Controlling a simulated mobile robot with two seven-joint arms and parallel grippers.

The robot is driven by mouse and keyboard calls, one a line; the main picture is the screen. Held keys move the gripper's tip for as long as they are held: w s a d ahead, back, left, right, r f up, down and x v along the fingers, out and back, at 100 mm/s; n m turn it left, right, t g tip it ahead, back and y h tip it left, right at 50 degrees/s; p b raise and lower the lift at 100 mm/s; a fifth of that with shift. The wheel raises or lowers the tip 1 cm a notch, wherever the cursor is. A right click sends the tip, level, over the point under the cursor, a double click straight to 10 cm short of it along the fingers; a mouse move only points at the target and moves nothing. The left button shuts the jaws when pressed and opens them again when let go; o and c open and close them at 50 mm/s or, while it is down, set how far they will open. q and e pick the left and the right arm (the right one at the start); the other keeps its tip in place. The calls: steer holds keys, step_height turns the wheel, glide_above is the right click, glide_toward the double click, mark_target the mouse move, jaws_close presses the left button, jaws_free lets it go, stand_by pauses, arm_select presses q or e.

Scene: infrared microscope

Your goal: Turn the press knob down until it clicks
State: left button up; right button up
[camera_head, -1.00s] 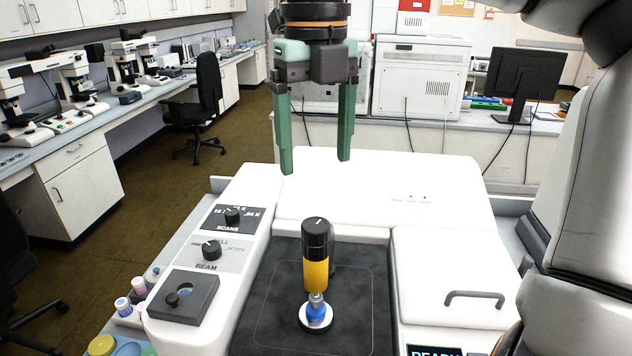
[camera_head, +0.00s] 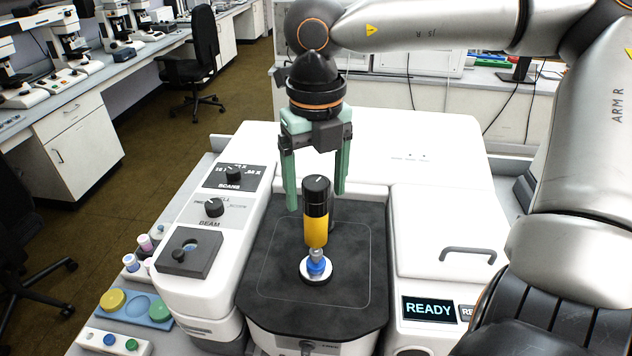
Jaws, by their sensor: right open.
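The press knob (camera_head: 316,195) is a black cylinder with a white mark on top. It tops a yellow press body (camera_head: 316,232), which stands upright over a blue tip and a round white plate (camera_head: 303,272) on the dark stage. My right gripper (camera_head: 318,205) points down with green fingers spread apart, empty. Its fingers show at the left and right of the knob in the picture, seemingly behind it; contact cannot be told. The knob hides part of the space between the fingers. My left gripper is out of view.
The white microscope body (camera_head: 360,150) surrounds the dark stage (camera_head: 352,300). A panel with scan and beam dials (camera_head: 213,208) is at left, a handled lid (camera_head: 445,225) and a READY display (camera_head: 429,309) at right. Small vials (camera_head: 145,243) and a coloured tray (camera_head: 137,302) stand at lower left.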

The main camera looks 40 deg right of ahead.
steer(key=shift+c, duration=0.2)
jaws_close()
steer(key=shift+f+b, duration=0.15)
steer(key=shift+b, duration=0.25)
steer(key=m+b, duration=0.4)
steer(key=shift+f, duration=0.1)
steer(key=shift+m+b, duration=0.45)
steer(key=shift+m, duration=0.35)
steer(key=shift+r, duration=0.25)
